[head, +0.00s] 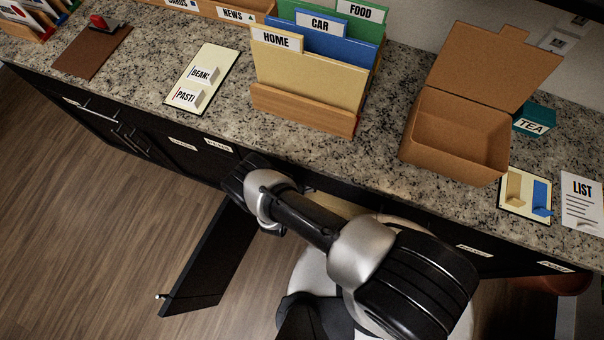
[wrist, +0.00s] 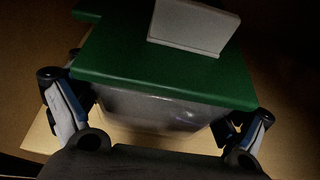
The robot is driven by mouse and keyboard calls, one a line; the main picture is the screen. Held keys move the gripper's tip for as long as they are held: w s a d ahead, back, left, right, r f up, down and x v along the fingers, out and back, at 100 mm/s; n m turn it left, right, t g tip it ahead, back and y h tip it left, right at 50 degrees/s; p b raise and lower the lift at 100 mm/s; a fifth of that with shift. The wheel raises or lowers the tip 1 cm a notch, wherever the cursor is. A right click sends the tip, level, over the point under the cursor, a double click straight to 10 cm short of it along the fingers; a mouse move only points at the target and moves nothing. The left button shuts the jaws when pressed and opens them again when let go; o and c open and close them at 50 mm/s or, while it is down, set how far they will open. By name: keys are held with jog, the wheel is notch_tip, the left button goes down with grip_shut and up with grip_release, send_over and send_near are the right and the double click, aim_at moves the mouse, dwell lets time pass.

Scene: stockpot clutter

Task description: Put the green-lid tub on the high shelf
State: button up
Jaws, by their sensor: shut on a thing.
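The green-lid tub (wrist: 160,62) fills the middle of the wrist view. It has a flat green lid and a cloudy, see-through body (wrist: 150,108). A pale grey block or card (wrist: 194,25) stands on the lid. My gripper (wrist: 155,118) has a finger on each side of the tub and is shut on it. The tub is over or on a pale wooden board (wrist: 50,140); I cannot tell if it touches. In the head view my arm reaches down to the front of the cabinet, and the gripper's fingertips and the tub are hidden there.
A black cabinet door (head: 212,262) hangs open left of my arm. The granite counter (head: 225,140) above holds a file holder (head: 305,108), an open cardboard box (head: 455,135), a teal TEA box (head: 535,121) and a LIST sheet (head: 582,200). Wooden floor is clear at left.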

notch_tip(320, 180, down, 4)
jog(key=shift+r+b, duration=0.2)
jog(key=shift+b, duration=0.7)
jog(key=shift+r, duration=0.1)
jog(key=o, duration=1.5)
jog(key=shift+s+f, duration=0.1)
jog(key=shift+f, duration=0.1)
